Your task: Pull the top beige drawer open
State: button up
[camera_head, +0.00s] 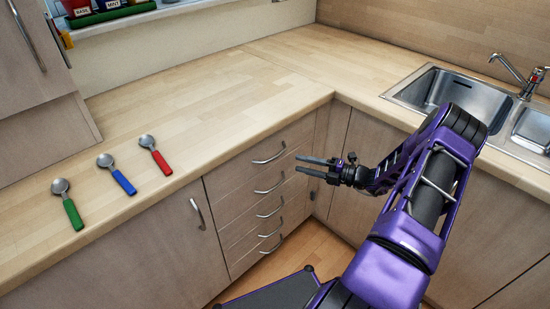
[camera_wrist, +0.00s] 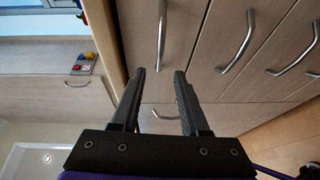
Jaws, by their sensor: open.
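The top beige drawer (camera_head: 232,178) is shut, flush with the fronts below it, just under the countertop edge. Its curved metal handle (camera_head: 269,155) shows in the head view, and also upright in the wrist view (camera_wrist: 162,40), ahead of my fingertips. My gripper (camera_head: 298,165) is open and empty, to the right of the handle in the head view. In the wrist view my gripper (camera_wrist: 160,72) has its two dark fingers spread, with the top drawer front (camera_wrist: 186,25) beyond them. No contact with the handle is visible.
Several more drawers with handles (camera_head: 270,185) lie below. A cabinet door (camera_head: 160,250) stands left of them. On the wooden countertop (camera_head: 230,90) lie green (camera_head: 68,203), blue (camera_head: 116,173) and red (camera_head: 154,154) spoons. A sink (camera_head: 455,92) is at right.

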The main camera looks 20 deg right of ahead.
aim_at(275, 157)
jog(key=x, duration=1)
jog(key=shift+w, duration=0.1)
grip_shut()
dwell(1.1)
